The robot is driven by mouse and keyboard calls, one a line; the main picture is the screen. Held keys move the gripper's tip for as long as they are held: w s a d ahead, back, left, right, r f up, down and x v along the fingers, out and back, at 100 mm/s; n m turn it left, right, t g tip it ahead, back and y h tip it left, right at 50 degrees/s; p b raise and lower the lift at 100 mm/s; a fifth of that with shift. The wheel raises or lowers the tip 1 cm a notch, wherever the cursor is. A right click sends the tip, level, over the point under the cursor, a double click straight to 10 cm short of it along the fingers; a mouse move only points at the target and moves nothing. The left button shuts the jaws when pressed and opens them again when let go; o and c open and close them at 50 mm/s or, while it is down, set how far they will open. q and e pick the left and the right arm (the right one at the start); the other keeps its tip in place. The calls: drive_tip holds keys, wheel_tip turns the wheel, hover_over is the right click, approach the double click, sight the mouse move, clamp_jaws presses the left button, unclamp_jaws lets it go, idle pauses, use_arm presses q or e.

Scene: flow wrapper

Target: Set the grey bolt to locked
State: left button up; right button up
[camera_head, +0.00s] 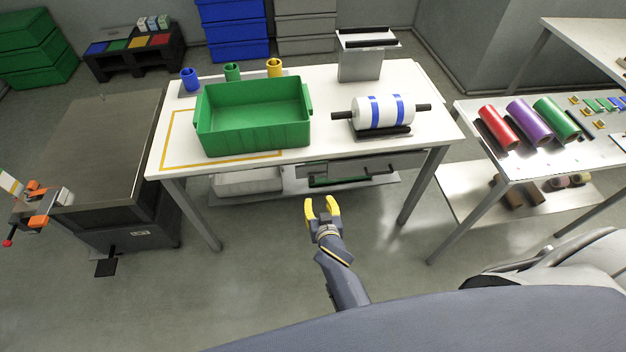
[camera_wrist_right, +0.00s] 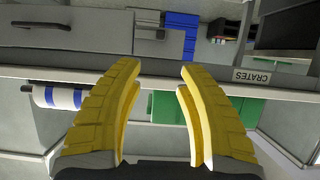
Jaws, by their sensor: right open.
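I cannot make out the grey bolt for certain. A grey drawer (camera_head: 370,163) with a dark handle hangs under the right half of the white worktable (camera_head: 330,92). My left gripper is out of view.
A green crate (camera_head: 255,137) and a blue-banded white roll (camera_head: 383,112) stand on the table. A dark cabinet (camera_head: 90,135) is at left, with an orange fitting (camera_head: 55,196) beside it. A side table (camera_head: 520,165) holds coloured rolls. Floor around my right gripper is clear.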

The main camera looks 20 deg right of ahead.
sight(313, 180)
drive_tip(key=x, duration=1.6)
drive_tip(key=shift+s, duration=0.1)
drive_tip(key=shift+o, duration=0.2)
clamp_jaws()
